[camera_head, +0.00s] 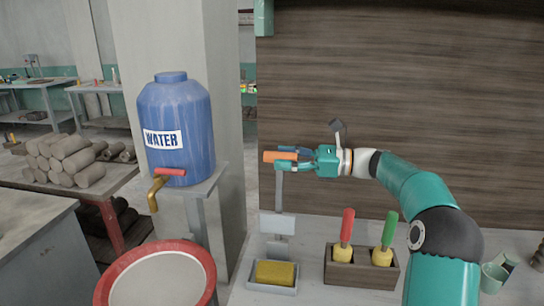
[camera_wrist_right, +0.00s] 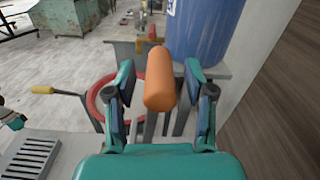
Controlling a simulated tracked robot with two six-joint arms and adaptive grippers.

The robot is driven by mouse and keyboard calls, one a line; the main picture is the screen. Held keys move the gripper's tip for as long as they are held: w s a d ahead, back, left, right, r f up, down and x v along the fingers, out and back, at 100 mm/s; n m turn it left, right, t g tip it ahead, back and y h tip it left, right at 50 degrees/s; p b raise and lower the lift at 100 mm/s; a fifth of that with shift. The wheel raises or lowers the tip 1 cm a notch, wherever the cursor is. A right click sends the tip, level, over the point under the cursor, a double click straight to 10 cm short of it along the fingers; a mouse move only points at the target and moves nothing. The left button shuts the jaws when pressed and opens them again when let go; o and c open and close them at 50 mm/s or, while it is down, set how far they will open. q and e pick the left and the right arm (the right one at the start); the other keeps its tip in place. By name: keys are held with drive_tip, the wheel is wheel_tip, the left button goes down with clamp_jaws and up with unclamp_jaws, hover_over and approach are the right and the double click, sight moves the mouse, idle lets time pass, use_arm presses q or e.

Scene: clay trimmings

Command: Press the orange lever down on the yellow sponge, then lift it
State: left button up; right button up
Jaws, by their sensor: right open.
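The orange lever handle (camera_head: 270,156) sits at the top of a grey upright post, with a pale plate (camera_head: 277,224) lower on the post. The yellow sponge (camera_head: 275,272) lies in a shallow grey tray (camera_head: 270,289) below that plate, with a gap between them. My right gripper (camera_head: 287,156) is open, with its fingers on either side of the handle. In the right wrist view, the handle (camera_wrist_right: 160,80) lies between the two spread fingers, with a visible gap on each side. My left gripper is not clearly seen.
A wooden holder (camera_head: 362,272) with red- and green-handled tools stands right of the sponge tray. A blue water tank (camera_head: 175,130) with a tap and a red-rimmed basin (camera_head: 207,285) are on the left. A dark wooden panel (camera_head: 420,90) stands behind my right arm.

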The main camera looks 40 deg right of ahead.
sight(264, 156)
drive_tip(key=shift+x, duration=1.85)
clamp_jaws()
